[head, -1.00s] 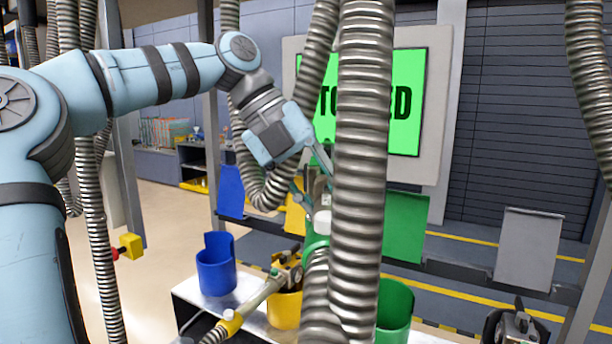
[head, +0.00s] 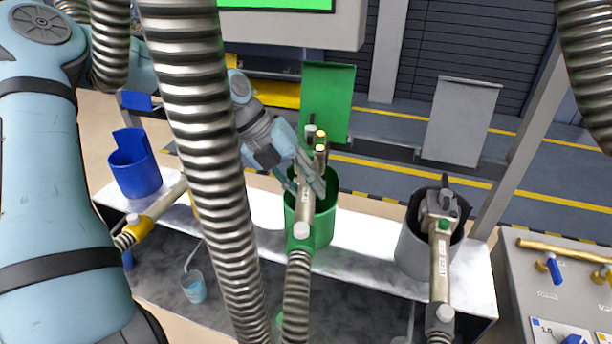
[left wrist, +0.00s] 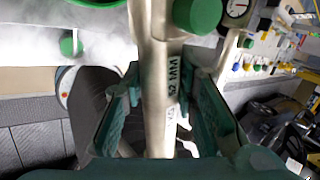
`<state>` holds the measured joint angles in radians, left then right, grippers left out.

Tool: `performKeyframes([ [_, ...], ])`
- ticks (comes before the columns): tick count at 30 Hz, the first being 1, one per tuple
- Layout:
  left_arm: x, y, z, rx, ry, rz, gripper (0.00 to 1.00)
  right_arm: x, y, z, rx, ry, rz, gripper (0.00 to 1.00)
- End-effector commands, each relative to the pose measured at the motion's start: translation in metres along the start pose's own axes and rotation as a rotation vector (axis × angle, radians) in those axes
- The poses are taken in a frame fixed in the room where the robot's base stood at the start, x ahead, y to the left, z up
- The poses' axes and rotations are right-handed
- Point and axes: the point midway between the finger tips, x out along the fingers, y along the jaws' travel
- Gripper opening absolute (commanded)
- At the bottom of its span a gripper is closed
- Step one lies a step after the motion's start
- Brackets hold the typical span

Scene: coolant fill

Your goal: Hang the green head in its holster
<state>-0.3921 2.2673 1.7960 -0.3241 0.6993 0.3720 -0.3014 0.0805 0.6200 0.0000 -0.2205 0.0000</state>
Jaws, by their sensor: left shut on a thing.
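The green head (head: 305,203) is a metal tube with a green collar and a ribbed hose below. My left gripper (head: 307,181) is shut on its tube, and the left wrist view shows the tube (left wrist: 160,95) between both fingers. The head stands roughly upright at the green holster (head: 326,218), an open cup with a green panel (head: 328,98) behind. The head overlaps the cup's front left; I cannot tell whether any of it is inside. My right gripper is not in view.
A thick ribbed hose (head: 205,170) hangs left of the gripper, hiding part of my arm. A grey holster (head: 410,250) holds a grey head (head: 440,250) at right. A blue cup (head: 135,168) is at left. A control panel (head: 545,290) stands far right.

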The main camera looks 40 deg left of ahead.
Motion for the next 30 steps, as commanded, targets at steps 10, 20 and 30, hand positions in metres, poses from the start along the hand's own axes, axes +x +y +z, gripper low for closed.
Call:
performKeyframes([
  [10,0.008,0.005,-0.004,0.002,0.0,-0.004,0.0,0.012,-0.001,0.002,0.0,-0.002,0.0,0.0],
  [20,0.039,0.026,-0.004,0.001,0.0,-0.004,0.0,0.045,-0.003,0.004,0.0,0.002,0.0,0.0],
  [30,0.048,0.032,-0.004,0.001,0.0,-0.004,0.0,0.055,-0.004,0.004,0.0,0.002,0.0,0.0],
])
